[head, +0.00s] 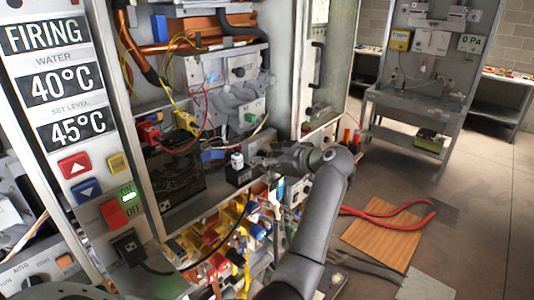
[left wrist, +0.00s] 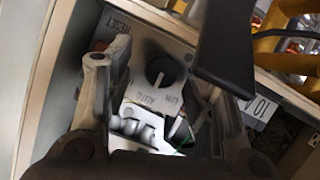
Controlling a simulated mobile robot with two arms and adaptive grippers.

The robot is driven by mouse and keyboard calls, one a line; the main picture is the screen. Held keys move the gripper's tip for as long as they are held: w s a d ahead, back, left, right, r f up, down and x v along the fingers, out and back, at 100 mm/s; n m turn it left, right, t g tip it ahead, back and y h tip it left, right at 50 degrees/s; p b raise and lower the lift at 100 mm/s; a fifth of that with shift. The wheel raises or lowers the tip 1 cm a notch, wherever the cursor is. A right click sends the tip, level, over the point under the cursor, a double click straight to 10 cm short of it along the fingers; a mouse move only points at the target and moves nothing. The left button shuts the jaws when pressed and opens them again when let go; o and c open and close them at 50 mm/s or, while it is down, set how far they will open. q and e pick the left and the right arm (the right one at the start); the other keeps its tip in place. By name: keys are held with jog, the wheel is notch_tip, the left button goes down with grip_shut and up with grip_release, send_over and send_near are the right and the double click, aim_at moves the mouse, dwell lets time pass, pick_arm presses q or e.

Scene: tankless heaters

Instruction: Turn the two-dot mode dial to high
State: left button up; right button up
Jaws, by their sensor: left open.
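A round black dial (left wrist: 160,72) with a pale pointer line shows in the left wrist view, on a grey panel with printed mode words around it. I cannot make out dots beside it. My left gripper (left wrist: 160,85) is open, with one finger on each side of the dial in that view; I cannot tell whether they touch it.
A tall control panel (head: 70,100) with displays and buttons stands at the left. Pipes, wires and shelf edges crowd the cabinet. Coloured parts (head: 215,240) hang below. Floor at the right is mostly open.

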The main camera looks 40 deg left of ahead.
pick_arm(q)
jog(key=shift+a, duration=0.25)
jog(key=shift+s, duration=0.1)
jog(key=c, duration=1)
jog(key=shift+m+g, duration=0.7)
jog(key=shift+m, duration=0.5)
jog(key=shift+c, duration=0.2)
jog(key=shift+m+g, duration=0.6)
jog(key=shift+m, duration=0.2)
jog(key=o, duration=1)
jog(key=shift+o, duration=0.2)
